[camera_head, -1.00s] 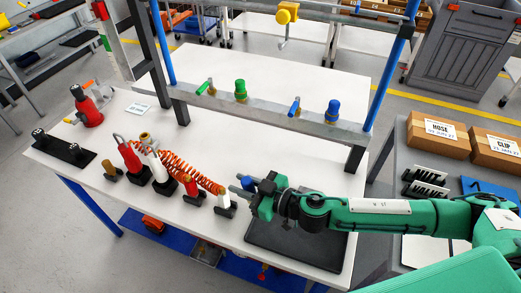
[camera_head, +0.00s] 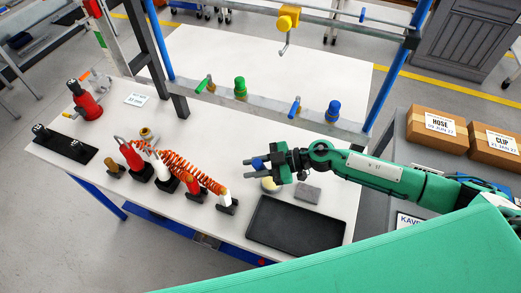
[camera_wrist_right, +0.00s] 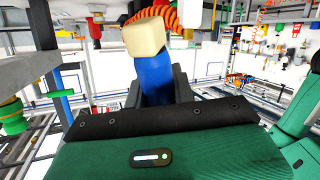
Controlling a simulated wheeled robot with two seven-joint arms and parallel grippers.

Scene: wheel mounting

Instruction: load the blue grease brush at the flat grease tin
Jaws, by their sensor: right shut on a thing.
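My right gripper (camera_head: 260,167) is shut on the blue grease brush (camera_head: 258,162), above the white bench. In the right wrist view the brush's blue handle (camera_wrist_right: 154,78) stands between the fingers, with a cream block of bristles (camera_wrist_right: 146,35) at its end. My left gripper is not in view.
A grey square pad (camera_head: 308,193) and a black tray (camera_head: 293,227) lie close by. Several red and white tools in black stands, with an orange coiled hose (camera_head: 180,168), are to the left. A rail with green and blue knobs (camera_head: 333,111) runs behind.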

